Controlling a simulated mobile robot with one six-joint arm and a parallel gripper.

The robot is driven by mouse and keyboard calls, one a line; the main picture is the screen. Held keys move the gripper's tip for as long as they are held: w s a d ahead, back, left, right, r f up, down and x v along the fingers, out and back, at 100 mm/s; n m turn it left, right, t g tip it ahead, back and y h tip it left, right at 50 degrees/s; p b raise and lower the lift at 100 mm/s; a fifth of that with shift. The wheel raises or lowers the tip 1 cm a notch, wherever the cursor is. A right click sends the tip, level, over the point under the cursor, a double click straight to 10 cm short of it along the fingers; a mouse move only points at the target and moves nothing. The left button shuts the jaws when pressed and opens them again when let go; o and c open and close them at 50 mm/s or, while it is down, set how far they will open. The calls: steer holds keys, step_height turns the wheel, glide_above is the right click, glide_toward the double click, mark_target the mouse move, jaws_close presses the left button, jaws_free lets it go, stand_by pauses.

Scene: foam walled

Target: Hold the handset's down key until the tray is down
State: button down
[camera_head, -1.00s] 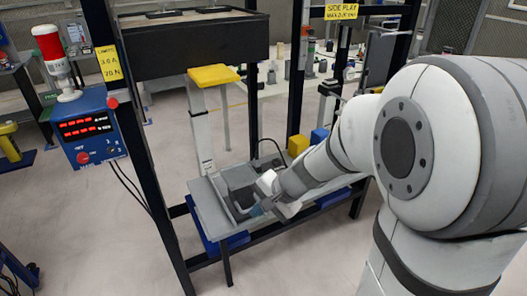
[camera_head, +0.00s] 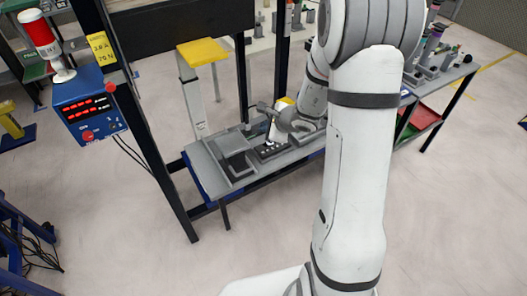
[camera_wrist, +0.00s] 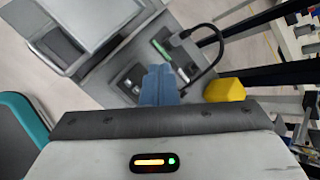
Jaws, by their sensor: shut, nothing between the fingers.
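The handset (camera_wrist: 132,80) shows in the wrist view as a dark panel with pale keys and a green strip, on a grey bench. It also shows in the head view (camera_head: 268,150). My gripper (camera_wrist: 157,88) has its blue fingers together and empty, over the right part of the key panel. The fingers hide some keys; I cannot tell whether they touch or press one. In the head view my gripper (camera_head: 274,136) is small and partly hidden by my wrist. A grey open tray with a dark inside (camera_head: 238,165) stands left of the handset; I cannot tell whether it is the task's tray.
A black cable (camera_wrist: 218,48) loops beside the handset. A yellow block (camera_wrist: 225,90) is to the right. A yellow-topped white column (camera_head: 200,50) stands behind the bench. A blue control box with red displays (camera_head: 90,110) and a dark frame post (camera_head: 140,130) are left.

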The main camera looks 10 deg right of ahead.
steer(key=shift+f, duration=0.1)
steer(key=b, duration=0.6)
glide_above(263, 153)
steer(key=f, duration=0.7)
steer(key=shift+s+d+f, duration=0.35)
steer(key=shift+f+b, duration=0.5)
steer(key=shift+b, duration=0.2)
steer(key=shift+f+b, duration=0.2)
steer(key=shift+b, duration=0.2)
steer(key=shift+f+b, duration=0.2)
steer(key=shift+b, duration=0.15)
steer(key=shift+f+b, duration=0.25)
steer(key=shift+b, duration=0.2)
stand_by(0.8)
stand_by(2.8)
steer(key=shift+r+p, duration=0.4)
steer(key=shift+r, duration=0.35)
